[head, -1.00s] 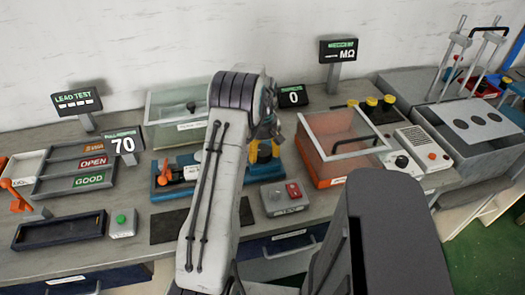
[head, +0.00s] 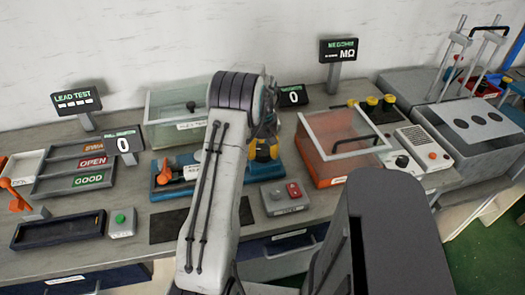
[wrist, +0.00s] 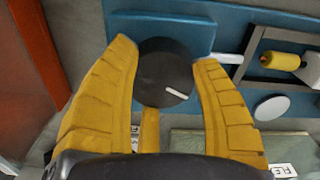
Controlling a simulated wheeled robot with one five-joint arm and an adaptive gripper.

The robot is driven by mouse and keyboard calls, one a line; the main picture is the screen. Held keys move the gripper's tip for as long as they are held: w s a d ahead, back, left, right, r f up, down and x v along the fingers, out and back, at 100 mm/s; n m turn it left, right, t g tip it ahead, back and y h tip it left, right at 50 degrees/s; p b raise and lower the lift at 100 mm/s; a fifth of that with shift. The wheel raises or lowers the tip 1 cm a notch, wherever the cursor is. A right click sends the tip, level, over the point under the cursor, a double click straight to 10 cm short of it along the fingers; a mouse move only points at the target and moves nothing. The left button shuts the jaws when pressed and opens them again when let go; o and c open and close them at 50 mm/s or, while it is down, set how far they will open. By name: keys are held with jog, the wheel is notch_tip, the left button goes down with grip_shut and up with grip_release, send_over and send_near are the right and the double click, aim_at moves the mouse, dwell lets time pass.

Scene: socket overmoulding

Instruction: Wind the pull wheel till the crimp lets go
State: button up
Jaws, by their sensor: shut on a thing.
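The pull wheel (wrist: 162,70) is a black disc with a white mark, on a blue rig (wrist: 118,25) in the wrist view. The yellow fingers of my gripper (wrist: 165,55) are closed on it from both sides. In the head view my arm hides the wheel, and my gripper (head: 265,150) shows only in part beside the arm. The blue rig (head: 158,194) runs out to the left with an orange lever (head: 165,172). In the wrist view a white rod (wrist: 228,58) leads from the wheel side toward a dark frame with a yellow roller (wrist: 280,61). The pull readout (head: 123,144) shows 0.
Sorting trays (head: 75,172) and a lead test display (head: 77,101) stand at left. A clear-lidded box (head: 165,133) is behind the rig. A red-buttoned control box (head: 285,198) is in front, and an orange clear-lidded box (head: 325,178) is close on the right.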

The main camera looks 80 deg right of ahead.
aim_at(263, 150)
jog(key=shift+a+f+m, duration=0.1)
jog(key=shift+m, duration=1.2)
jog(key=o, duration=1.3)
jog(key=shift+c, duration=0.2)
notch_tip(263, 150, up, 12)
jog(key=shift+m, duration=0.3)
